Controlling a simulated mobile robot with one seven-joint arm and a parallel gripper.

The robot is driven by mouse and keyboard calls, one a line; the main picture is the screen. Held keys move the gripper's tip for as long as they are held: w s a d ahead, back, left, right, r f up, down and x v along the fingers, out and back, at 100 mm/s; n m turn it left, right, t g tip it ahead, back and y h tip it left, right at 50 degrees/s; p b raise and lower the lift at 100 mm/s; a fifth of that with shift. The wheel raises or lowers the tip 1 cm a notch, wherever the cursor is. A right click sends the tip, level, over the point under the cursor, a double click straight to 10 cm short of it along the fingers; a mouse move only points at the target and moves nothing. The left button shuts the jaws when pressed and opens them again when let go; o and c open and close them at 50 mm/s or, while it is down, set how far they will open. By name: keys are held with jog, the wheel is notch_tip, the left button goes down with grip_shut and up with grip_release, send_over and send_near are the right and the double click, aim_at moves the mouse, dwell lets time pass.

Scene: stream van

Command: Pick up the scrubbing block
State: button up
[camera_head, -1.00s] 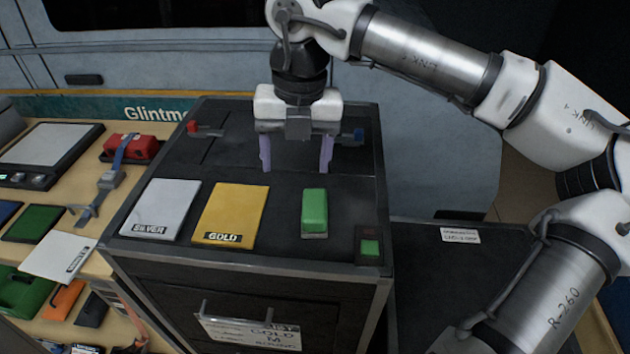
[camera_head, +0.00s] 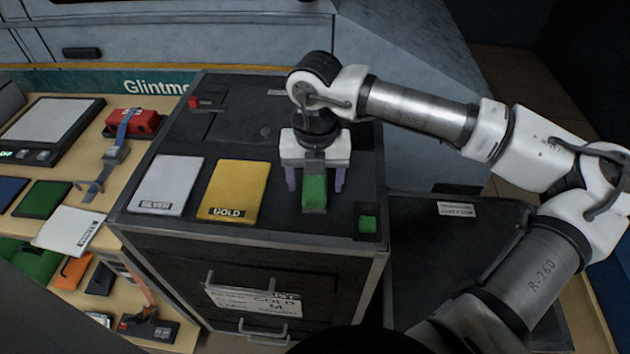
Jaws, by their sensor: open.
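The scrubbing block is most likely the green block (camera_head: 314,194) with a paler base, lying on the dark cabinet top between the gold pad and the small green square. My gripper (camera_head: 315,187) points down over it, with its purple fingers spread, one on each side of the block. The gripper body hides the block's far end. I cannot tell whether the fingers touch the block; it appears to rest on the cabinet top.
A silver pad (camera_head: 166,184) and a gold pad (camera_head: 235,190) lie left of the block. A small green square (camera_head: 368,223) sits to its right near the front edge. A wooden bench (camera_head: 84,215) at the left holds a red box (camera_head: 133,124) and several coloured items.

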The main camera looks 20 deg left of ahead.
aim_at(315, 181)
jog(key=shift+f, duration=0.8)
jog(key=shift+c, duration=0.5)
jog(key=c, duration=1)
jog(key=shift+r, duration=0.1)
notch_tip(315, 181, up, 10)
jog(key=shift+f+b, duration=0.1)
jog(key=shift+b, duration=0.9)
jog(key=o, duration=0.3)
jog(key=shift+c, duration=0.9)
